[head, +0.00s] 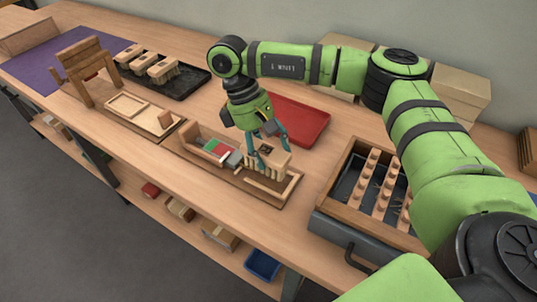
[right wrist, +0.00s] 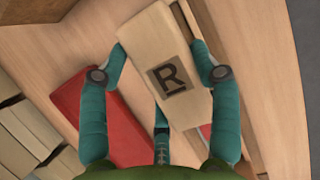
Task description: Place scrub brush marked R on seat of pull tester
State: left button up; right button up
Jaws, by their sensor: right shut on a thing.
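The scrub brush marked R (right wrist: 150,75) is a pale wooden block with a dark R square on top. My right gripper (right wrist: 160,62) is shut on it, fingers on both sides. In the head view the brush (head: 276,162) is level, bristles down, at the right end of a long wooden fixture that looks like the pull tester (head: 226,176). The fixture has a red and green strip (head: 214,147) and a grey block (head: 233,159). The gripper's body hides part of this end. I cannot tell whether the brush touches the seat. My left gripper is not in view.
A red tray (head: 299,117) lies just behind the fixture. A wooden box with pegged rails (head: 337,196) stands to the right. A black tray (head: 180,84) holds several brushes at the left, near a wooden arch frame (head: 84,62). Cardboard boxes (head: 461,88) stand behind my right arm.

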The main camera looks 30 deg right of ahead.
aim_at(269, 157)
notch_tip(269, 157, down, 3)
jog(key=shift+d, duration=0.1)
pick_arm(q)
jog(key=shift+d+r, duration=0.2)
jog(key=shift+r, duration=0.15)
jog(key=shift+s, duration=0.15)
pick_arm(e)
jog(key=shift+f, duration=0.2)
jog(key=o, duration=1)
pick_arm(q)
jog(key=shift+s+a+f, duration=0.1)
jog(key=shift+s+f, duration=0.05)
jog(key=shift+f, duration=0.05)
